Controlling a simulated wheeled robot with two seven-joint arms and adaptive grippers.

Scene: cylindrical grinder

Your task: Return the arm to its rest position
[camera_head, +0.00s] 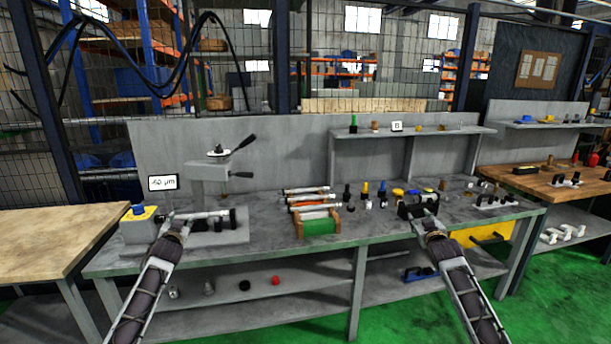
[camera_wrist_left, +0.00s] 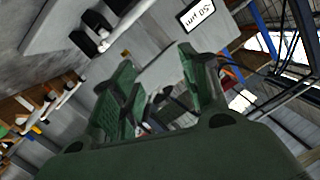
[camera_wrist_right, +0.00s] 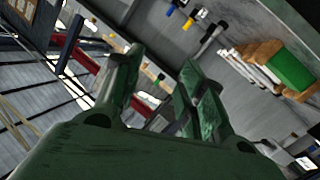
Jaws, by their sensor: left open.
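My left arm comes in from the lower left of the head view. Its gripper (camera_head: 178,217) is at the front of the grey grinder (camera_head: 208,172), hard to make out against it. In the left wrist view the left gripper's green fingers (camera_wrist_left: 158,85) stand apart with nothing seen held between them. My right arm comes in from the lower right. Its dark gripper (camera_head: 416,205) is over the right part of the grey bench (camera_head: 265,205). In the right wrist view the right gripper's fingers (camera_wrist_right: 163,80) also stand apart, with no part seen between them.
A green-and-wood rack (camera_head: 319,224) with rods behind it stands mid-bench. Small tools (camera_head: 366,190) stand between it and my right gripper. A yellow-topped box (camera_head: 139,213) is left of my left gripper. A display (camera_head: 163,183) reads about -50 µm. A shelf (camera_head: 375,131) hangs behind.

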